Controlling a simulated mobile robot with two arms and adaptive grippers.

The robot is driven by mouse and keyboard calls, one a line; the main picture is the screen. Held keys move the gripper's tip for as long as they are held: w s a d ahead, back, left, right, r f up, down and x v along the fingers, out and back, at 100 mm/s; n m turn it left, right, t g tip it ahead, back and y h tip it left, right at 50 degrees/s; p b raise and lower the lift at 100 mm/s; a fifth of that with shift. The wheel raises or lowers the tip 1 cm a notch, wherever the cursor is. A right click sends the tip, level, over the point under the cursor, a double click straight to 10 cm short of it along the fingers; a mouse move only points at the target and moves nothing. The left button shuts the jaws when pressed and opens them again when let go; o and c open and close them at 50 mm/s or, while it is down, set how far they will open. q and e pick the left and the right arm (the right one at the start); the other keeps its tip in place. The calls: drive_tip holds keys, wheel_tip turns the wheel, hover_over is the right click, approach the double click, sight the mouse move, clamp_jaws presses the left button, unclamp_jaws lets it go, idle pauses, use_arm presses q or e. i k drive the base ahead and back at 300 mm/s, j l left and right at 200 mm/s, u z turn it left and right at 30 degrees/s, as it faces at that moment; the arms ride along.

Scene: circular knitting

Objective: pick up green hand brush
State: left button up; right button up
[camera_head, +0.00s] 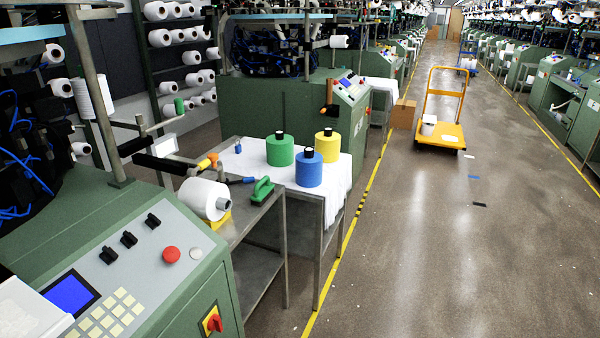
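The green hand brush (262,190) lies on the grey metal table (250,216), close to its right edge and just in front of the white cloth. It has a green handle and a dark underside. A white yarn cone (202,198) lies on its side to the left of the brush, apart from it. A tool with a blue and dark handle (240,180) lies just behind the brush. Neither of my grippers is in view.
A green machine console (190,270) fills the front left.

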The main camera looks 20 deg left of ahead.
sight(261, 194)
drive_tip(key=i+u, duration=0.2)
drive_tip(key=i, duration=0.3)
drive_tip(key=i+l+u, duration=0.15)
drive_tip(key=i, duration=0.35)
drive_tip(key=i+l+u, duration=0.2)
drive_tip(key=i, duration=0.3)
drive_tip(key=i+l+u, duration=0.2)
drive_tip(key=i, duration=0.25)
drive_tip(key=l, duration=0.1)
